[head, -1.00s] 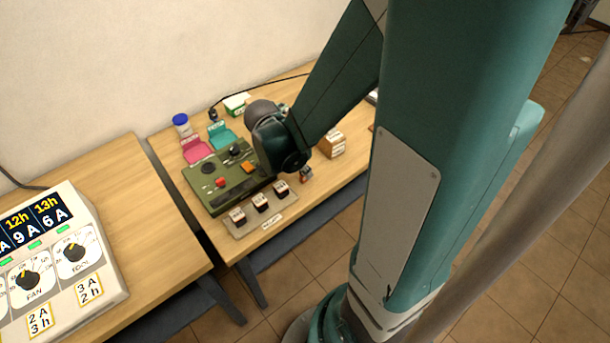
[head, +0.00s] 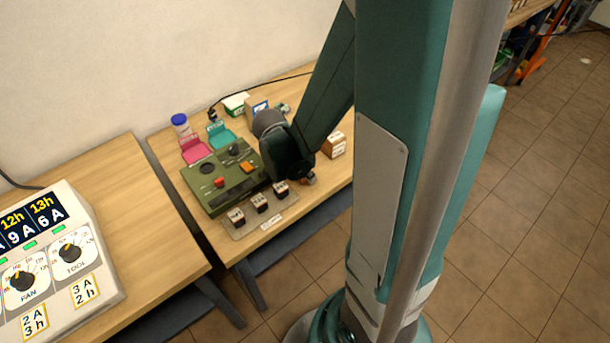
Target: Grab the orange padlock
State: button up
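I cannot make out a clear orange padlock. A small orange block (head: 247,167) lies on the green panel box (head: 214,200), but it is too small to tell what it is. A small dark and orange thing (head: 308,179) shows just below my wrist, at the table's front edge; I cannot tell whether it is the padlock or part of my gripper. My arm's dark wrist is over the right end of the green box. My gripper's fingers cannot be made out there, so their opening and any hold are hidden.
Pink (head: 195,150) and teal (head: 219,136) holders, a blue-lidded jar (head: 180,124) and small boxes stand behind. A wooden block (head: 333,145) is right of my wrist.

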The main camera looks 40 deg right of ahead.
grip_shut()
jog(key=shift+r, duration=0.2)
jog(key=shift+r+p, duration=1.5)
jog(key=shift+r, duration=3.35)
